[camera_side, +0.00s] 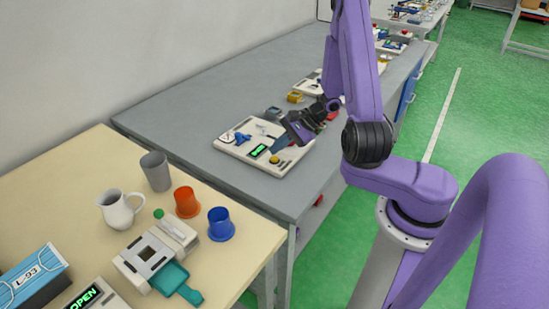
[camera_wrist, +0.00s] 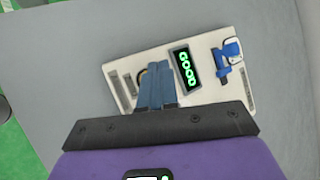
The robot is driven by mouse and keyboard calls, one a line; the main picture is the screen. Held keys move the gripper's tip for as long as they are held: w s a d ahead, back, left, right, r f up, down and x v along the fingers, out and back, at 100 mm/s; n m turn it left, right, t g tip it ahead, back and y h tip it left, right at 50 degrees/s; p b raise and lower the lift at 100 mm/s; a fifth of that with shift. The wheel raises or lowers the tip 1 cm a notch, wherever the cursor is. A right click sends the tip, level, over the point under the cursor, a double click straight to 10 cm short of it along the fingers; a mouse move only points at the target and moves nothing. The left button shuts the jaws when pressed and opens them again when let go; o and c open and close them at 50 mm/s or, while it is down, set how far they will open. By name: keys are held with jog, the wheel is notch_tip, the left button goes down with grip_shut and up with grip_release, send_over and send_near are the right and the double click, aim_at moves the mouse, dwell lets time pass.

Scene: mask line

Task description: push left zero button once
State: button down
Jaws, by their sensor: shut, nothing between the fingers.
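A white panel (camera_side: 229,149) lies on the grey table. It carries a dark display (camera_side: 258,151) with green characters, which reads GOOD in the wrist view (camera_wrist: 185,68). A round yellow button (camera_side: 274,160) sits near the panel's front edge, and I cannot read a zero label on it. My gripper (camera_side: 277,146) is shut and empty, with its blue fingertips low over the panel close to this button. In the wrist view the fingers (camera_wrist: 160,70) cover most of the button, leaving a yellowish edge. I cannot tell whether they touch it.
A blue part (camera_side: 242,138) stands on the same panel, beyond the display. Other panels and a yellow block (camera_side: 295,97) are farther back on the table. A wooden table (camera_side: 100,160) at the left holds a grey cup, a white jug, orange and blue cups, and devices.

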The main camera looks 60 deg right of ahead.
aim_at(278, 158)
jog(key=shift+f, duration=0.15)
jog(key=shift+f, duration=0.3)
jog(key=shift+f, duration=0.45)
dwell(0.9)
jog(key=shift+r, duration=0.9)
jog(key=shift+r, duration=2.5)
